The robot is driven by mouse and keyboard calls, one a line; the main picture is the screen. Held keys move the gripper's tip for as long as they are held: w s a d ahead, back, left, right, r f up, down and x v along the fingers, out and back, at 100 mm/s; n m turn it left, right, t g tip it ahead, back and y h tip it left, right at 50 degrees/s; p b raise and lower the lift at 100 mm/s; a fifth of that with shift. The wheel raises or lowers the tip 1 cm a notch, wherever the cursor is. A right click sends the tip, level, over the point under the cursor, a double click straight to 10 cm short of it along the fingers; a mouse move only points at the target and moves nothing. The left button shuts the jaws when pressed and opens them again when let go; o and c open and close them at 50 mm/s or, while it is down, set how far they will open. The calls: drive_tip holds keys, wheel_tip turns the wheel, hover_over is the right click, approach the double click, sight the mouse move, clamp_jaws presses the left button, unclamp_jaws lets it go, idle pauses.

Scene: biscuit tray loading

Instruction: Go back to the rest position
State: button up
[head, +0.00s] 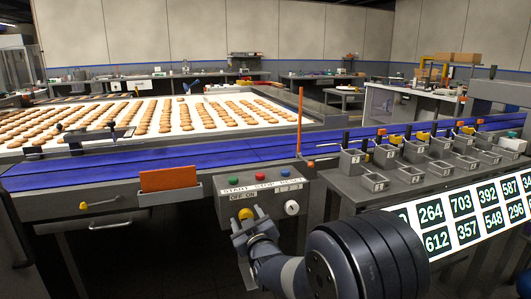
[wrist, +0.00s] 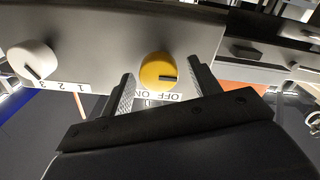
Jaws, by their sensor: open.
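My gripper (head: 251,229) is in front of the grey control box (head: 225,187), low in the middle of the head view. In the wrist view my gripper (wrist: 160,92) is open, with one finger on each side of the yellow OFF/ON knob (wrist: 158,71). The knob also shows just beyond my fingertips in the head view (head: 246,213). I cannot tell whether the fingers touch it. A white numbered knob (head: 291,207) is to the right on the same box, and it shows at the left in the wrist view (wrist: 32,60).
Green, red and blue buttons sit on top of the box. A blue conveyor (head: 130,168) runs behind it, with rows of biscuits beyond. Grey bins (head: 374,181) and a lit number panel (head: 467,221) stand at right. An orange card (head: 170,180) is left of the box.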

drive_tip(key=m+p, duration=0.3)
drive_tip(key=shift+d+r, duration=0.1)
drive_tip(key=shift+r, duration=0.15)
drive_tip(key=shift+f+m+p, duration=0.15)
drive_tip(key=shift+m+p, duration=0.55)
drive_tip(key=shift+m, duration=0.1)
drive_tip(key=shift+s, duration=0.1)
